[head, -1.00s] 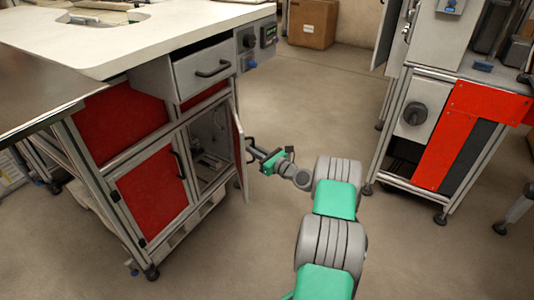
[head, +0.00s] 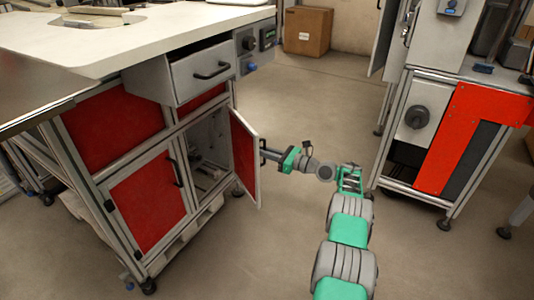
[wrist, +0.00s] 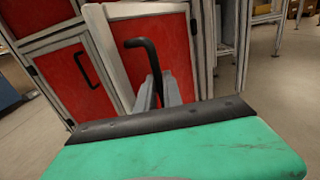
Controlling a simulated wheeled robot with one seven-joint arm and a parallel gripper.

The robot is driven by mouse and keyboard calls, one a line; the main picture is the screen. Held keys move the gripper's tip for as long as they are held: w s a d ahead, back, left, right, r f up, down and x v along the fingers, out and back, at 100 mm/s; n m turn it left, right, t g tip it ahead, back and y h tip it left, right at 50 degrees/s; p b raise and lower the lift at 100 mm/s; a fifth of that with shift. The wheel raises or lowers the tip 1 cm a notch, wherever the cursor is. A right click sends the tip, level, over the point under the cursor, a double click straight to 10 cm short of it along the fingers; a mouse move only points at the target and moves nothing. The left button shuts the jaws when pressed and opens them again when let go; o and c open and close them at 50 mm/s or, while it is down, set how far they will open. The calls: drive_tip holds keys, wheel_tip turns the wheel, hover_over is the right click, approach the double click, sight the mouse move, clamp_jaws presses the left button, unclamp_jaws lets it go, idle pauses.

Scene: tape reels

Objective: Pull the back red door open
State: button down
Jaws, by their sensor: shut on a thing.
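The back red door (head: 243,154) is swung partly out from the cabinet, with its red inner panel and pale frame showing in the head view. My gripper (head: 266,154) is at the outer side of this door and is shut on its black handle. In the wrist view the dark bent handle (wrist: 146,48) rises between my gripper's grey fingers (wrist: 160,92), in front of the red door panel (wrist: 160,48). The exact contact of the fingers on the handle is partly hidden.
The front red door (head: 150,195) is closed. A grey and red machine stand (head: 455,140) is on the right. Open floor (head: 305,95) lies between cabinet and stand, with a cardboard box (head: 307,30) at the back.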

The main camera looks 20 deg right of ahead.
drive_tip(key=shift+w+r, duration=0.1)
drive_tip(key=shift+w, duration=0.05)
drive_tip(key=c, duration=1.7)
unclamp_jaws()
drive_tip(key=shift+a, duration=0.15)
drive_tip(key=shift+o, duration=1.1)
drive_tip(key=shift+d, duration=0.2)
drive_tip(key=shift+a, duration=0.1)
